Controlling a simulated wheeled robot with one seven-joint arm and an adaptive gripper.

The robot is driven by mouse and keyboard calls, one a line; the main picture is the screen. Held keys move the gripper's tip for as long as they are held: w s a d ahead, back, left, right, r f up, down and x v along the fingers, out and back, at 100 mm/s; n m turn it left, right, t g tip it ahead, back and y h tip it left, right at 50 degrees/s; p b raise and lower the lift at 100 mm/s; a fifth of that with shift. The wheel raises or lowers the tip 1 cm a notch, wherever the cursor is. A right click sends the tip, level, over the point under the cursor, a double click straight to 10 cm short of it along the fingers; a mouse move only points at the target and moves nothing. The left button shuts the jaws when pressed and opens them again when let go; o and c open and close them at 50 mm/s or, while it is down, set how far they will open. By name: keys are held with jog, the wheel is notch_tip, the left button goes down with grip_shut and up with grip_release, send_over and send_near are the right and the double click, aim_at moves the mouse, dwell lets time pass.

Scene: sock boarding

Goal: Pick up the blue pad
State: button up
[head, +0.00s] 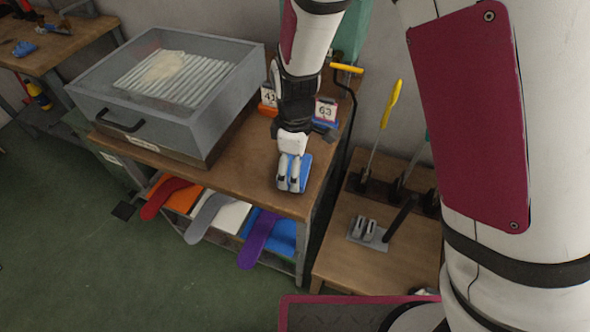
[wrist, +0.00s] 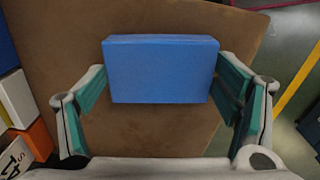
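The blue pad (wrist: 162,72) is a plain block lying between the two fingers of my gripper (wrist: 162,80) in the wrist view. The fingers are spread wide, one at each side edge of the pad. I cannot tell whether they press on it or stand just clear. In the head view my gripper (head: 290,176) points down over the front right part of the wooden workbench (head: 240,178), and the pad (head: 304,168) shows partly behind the fingers. I cannot tell if the pad rests on the bench or is slightly raised.
A grey metal box (head: 200,120) with white ribs inside stands left on the bench. Number cards marked 41 (head: 268,96) and 63 (head: 326,111) stand behind my gripper. Red (head: 160,197), grey (head: 207,217) and purple (head: 257,240) boards jut out below. A lower wooden table (head: 345,268) with tools stands right.

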jog(key=shift+r, duration=0.15)
jog(key=shift+r, duration=0.7)
jog(key=shift+s+r, duration=0.25)
jog(key=shift+r, duration=0.8)
jog(key=s, duration=0.5)
jog(key=s+d, duration=0.1)
jog(key=s, duration=0.4)
jog(key=s+d+r+p, duration=0.1)
jog(key=s, duration=0.4)
jog(key=shift+s+d+r, duration=0.1)
jog(key=shift+s+d, duration=0.05)
jog(key=shift+s, duration=0.05)
